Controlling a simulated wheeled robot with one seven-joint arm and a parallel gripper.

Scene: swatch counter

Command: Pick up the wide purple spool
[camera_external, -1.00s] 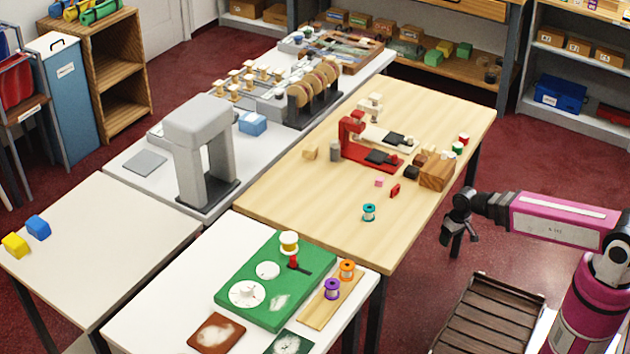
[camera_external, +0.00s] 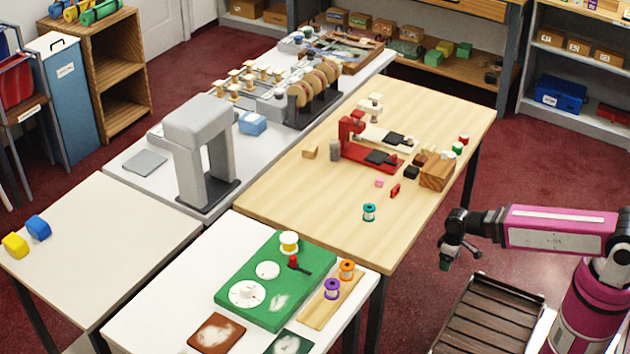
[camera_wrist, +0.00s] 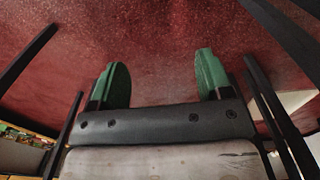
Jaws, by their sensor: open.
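The purple spool (camera_external: 332,288) stands upright on a light wooden strip (camera_external: 318,312) at the right side of the near white table. An orange spool (camera_external: 347,270) stands just behind it on the same strip. My gripper (camera_external: 450,262) is off the table, to the right of the spool and over the floor, pointing down. In the wrist view my gripper (camera_wrist: 162,85) shows two green fingertips spread apart with nothing between them. No spool shows in the wrist view.
A green board (camera_external: 240,272) with white discs and a yellow-and-white spool lies left of the strip. A teal spool (camera_external: 369,212) stands on the wooden table (camera_external: 300,215). A brown slatted surface (camera_external: 485,315) is below my arm. Red floor (camera_external: 425,270) lies between my gripper and the tables.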

